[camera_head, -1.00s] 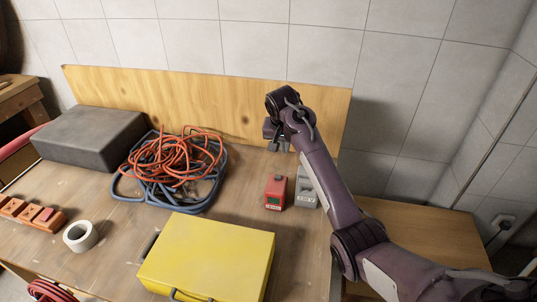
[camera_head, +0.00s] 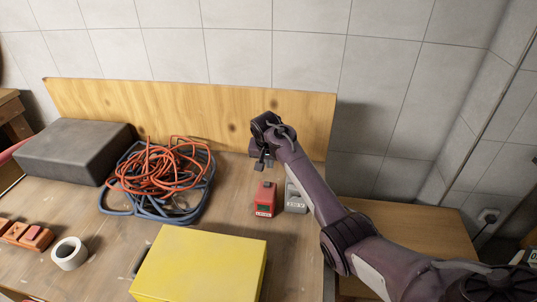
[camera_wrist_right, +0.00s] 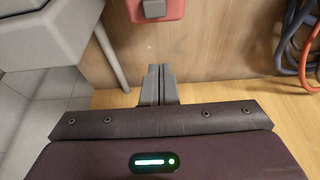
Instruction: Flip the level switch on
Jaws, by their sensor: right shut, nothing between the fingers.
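My right gripper (camera_head: 259,165) is behind the red device and above the bench, pointing down. In the wrist view its two grey fingers (camera_wrist_right: 160,83) are together and empty, apart from the red device. My left gripper is out of view.
A grey device (camera_head: 296,200) stands right beside the red one. A coiled orange and blue hose (camera_head: 165,170) lies to the left. A yellow case (camera_head: 205,265) is in front, and a wooden backboard (camera_head: 190,110) stands behind. A tape roll (camera_head: 69,254) lies front left.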

